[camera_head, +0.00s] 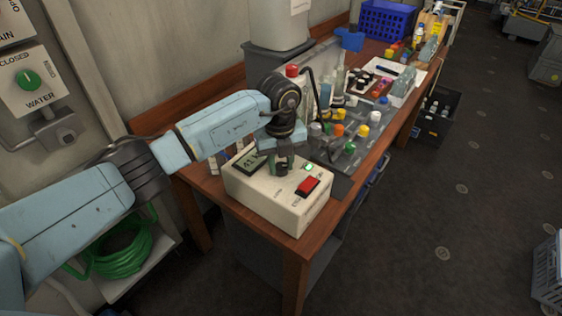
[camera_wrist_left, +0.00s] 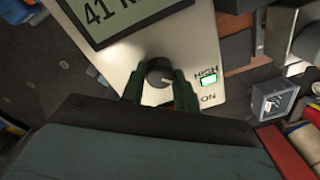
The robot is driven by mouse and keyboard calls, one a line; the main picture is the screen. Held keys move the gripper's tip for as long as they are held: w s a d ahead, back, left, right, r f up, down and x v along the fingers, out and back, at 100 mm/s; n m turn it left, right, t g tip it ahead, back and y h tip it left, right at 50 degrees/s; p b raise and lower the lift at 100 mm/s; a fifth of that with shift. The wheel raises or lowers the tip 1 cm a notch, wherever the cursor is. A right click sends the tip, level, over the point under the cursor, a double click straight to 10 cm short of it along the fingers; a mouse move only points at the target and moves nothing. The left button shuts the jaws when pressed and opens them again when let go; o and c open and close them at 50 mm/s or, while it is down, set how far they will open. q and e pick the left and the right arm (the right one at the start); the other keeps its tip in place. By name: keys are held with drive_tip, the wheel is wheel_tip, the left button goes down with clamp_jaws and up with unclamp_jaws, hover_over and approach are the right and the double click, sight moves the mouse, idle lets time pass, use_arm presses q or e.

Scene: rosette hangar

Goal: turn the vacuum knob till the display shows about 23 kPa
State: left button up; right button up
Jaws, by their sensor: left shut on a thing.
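The cream vacuum box (camera_head: 264,202) stands on the near end of the wooden bench. Its display (camera_head: 249,162) also shows in the left wrist view (camera_wrist_left: 110,14), where it reads 41 with a partly cut-off unit. The round dark knob (camera_wrist_left: 157,76) has a light pointer mark and sits beside a lit green lamp (camera_wrist_left: 209,79) near the words HIGH and ON. My left gripper (camera_wrist_left: 160,88) points down at the box with its dark fingers on both sides of the knob, shut on it. A red switch (camera_head: 308,187) is on the box top. My right gripper is not in view.
Several bottles and colored caps stand on a dark mat (camera_head: 338,158) right behind the box. A blue crate (camera_head: 386,20) is at the bench's far end. A green hose (camera_head: 122,247) lies coiled at lower left. The floor at right is mostly free.

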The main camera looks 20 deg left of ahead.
sight(280, 165)
use_arm(q)
drive_tip(key=m+b, duration=0.2)
drive_tip(key=m, duration=0.3)
drive_tip(key=shift+w, duration=0.1)
drive_tip(key=m+b, duration=0.2)
drive_tip(key=m, duration=0.3)
idle(0.3)
drive_tip(key=shift+r+m, duration=0.1)
drive_tip(key=shift+m, duration=0.2)
drive_tip(key=o, duration=1)
wheel_tip(280, 165, up, 13)
drive_tip(key=shift+a+r+b, duration=0.15)
drive_tip(key=shift+b, duration=0.15)
